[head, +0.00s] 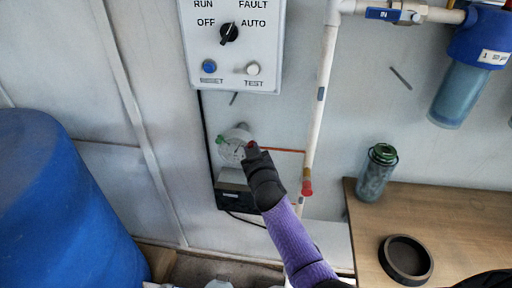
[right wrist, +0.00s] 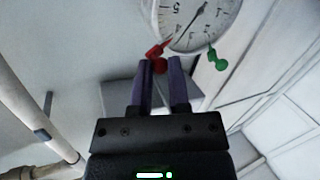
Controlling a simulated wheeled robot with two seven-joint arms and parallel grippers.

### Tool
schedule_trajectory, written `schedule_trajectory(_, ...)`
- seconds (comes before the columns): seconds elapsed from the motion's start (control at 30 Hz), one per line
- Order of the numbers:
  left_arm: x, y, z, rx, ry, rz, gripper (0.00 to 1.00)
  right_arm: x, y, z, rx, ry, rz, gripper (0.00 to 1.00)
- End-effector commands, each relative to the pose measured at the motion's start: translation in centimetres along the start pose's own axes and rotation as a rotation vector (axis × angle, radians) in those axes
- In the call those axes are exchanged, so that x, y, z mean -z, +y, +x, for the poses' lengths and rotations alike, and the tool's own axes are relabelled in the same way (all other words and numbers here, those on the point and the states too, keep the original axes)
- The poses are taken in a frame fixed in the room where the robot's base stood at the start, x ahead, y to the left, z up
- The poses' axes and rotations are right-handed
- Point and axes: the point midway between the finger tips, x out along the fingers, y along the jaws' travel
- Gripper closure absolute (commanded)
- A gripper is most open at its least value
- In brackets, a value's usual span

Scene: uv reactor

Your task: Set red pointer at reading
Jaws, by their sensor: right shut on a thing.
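A round white gauge (head: 229,152) is mounted on the wall below the control panel. In the right wrist view the gauge (right wrist: 197,18) shows upside down, with a thin dark needle and part of its scale. A red pointer (right wrist: 153,52) with a round knob sits at its rim, and a green pointer (right wrist: 214,57) sits further round the rim. My right gripper (head: 252,148) is at the gauge's right edge. It is shut on the red pointer's knob, which shows between the fingertips in the wrist view (right wrist: 160,64). My left gripper is not in view.
The control panel (head: 233,72) with knob and buttons is above the gauge. A vertical white pipe (head: 322,90) runs right of my gripper. A blue barrel (head: 62,205) stands at left. A wooden table (head: 450,215) at right bears a green-capped bottle (head: 376,172) and a dark round dish (head: 406,259).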

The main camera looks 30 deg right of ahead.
Motion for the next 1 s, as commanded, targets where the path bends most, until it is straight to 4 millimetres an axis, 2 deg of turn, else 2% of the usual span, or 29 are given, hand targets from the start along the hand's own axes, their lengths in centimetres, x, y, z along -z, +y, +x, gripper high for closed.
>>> schedule_trajectory(0.03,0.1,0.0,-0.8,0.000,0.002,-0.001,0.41,0.7,0.0,0.0,0.002,-0.013,-0.031,1.00)
schedule_trajectory(0.3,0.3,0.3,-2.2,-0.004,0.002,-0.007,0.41,1.6,-0.7,0.2,0.002,-0.083,-0.201,1.00)
schedule_trajectory(0.6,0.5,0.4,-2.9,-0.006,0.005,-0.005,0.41,2.0,-1.2,0.4,0.001,-0.128,-0.308,1.00)
schedule_trajectory(1.0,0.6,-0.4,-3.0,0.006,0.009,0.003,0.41,2.1,-1.3,0.5,0.001,-0.137,-0.334,1.00)
